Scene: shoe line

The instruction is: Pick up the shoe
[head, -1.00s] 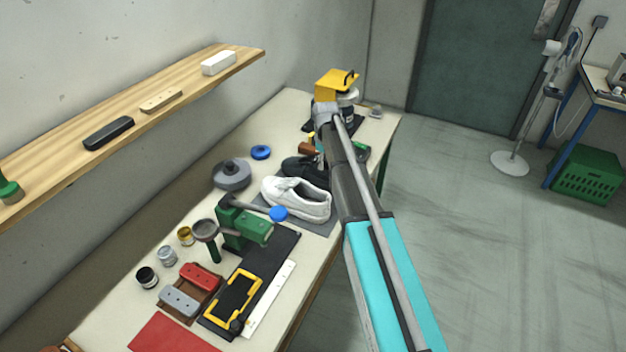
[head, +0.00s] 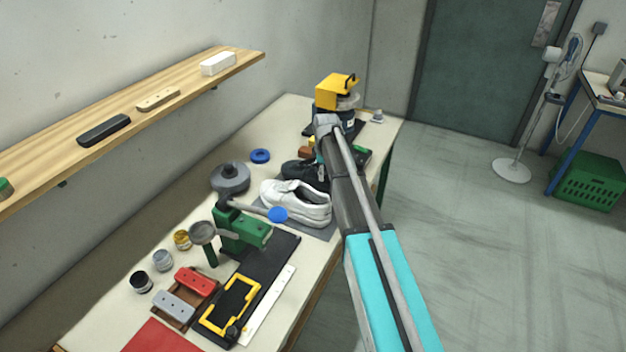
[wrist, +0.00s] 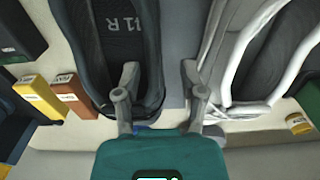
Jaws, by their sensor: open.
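A dark shoe (head: 300,168) stands on the grey mat on the workbench, partly hidden behind my arm in the head view. It also shows at the left of the wrist view (wrist: 120,30), with pale lettering inside. A white shoe (head: 296,203) stands beside it, nearer the camera, and fills the right of the wrist view (wrist: 232,50). My gripper (wrist: 160,74) is open and empty.
A green stand with a blue-ended rod (head: 240,229) is close to the white shoe. A grey round container (head: 230,178) and a blue ring (head: 260,156) lie behind. Yellow (wrist: 40,96) and brown (wrist: 73,95) blocks sit beside the dark shoe. A yellow-topped machine (head: 335,92) stands at the far end.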

